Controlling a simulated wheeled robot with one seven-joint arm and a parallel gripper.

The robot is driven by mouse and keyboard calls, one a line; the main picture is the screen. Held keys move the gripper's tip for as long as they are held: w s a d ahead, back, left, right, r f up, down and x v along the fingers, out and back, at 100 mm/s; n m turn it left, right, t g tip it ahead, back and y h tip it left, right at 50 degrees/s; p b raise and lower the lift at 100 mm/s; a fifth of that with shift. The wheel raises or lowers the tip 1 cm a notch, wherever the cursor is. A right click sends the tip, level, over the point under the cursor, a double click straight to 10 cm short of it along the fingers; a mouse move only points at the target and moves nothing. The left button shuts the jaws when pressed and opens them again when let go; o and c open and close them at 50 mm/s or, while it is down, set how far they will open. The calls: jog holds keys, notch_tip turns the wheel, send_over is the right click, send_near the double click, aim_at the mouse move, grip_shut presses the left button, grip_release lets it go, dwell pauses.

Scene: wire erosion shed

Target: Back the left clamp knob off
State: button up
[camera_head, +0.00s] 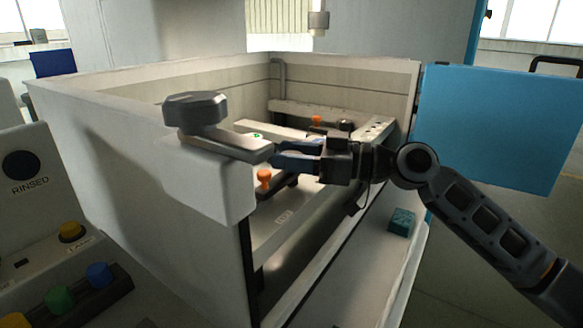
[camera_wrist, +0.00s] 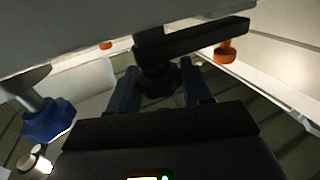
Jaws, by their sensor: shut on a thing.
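My gripper (camera_head: 287,156) reaches in from the right over the open tank, its fingers pointing left. In the wrist view its two fingers (camera_wrist: 161,88) stand on either side of a dark knob (camera_wrist: 158,80), shut on it. The knob sits by a dark clamp bar (camera_wrist: 205,38). In the head view the knob is hidden behind the fingers, so its turn cannot be told. An orange knob (camera_head: 264,177) stands just below and left of the fingers; another orange knob (camera_head: 316,120) is farther back. The wrist view also shows a blue knob (camera_wrist: 48,120) at left.
The tank's pale walls (camera_head: 100,110) enclose the work area. A grey machine head (camera_head: 195,108) with a flat arm (camera_head: 235,143) overhangs close to my fingers at left. A blue door (camera_head: 495,125) stands open at right. A teal block (camera_head: 401,221) lies on the front ledge.

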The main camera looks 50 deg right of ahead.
jog(key=shift+f+y, duration=0.1)
jog(key=shift+y, duration=0.2)
jog(key=o, duration=0.9)
jog(key=shift+o, duration=0.2)
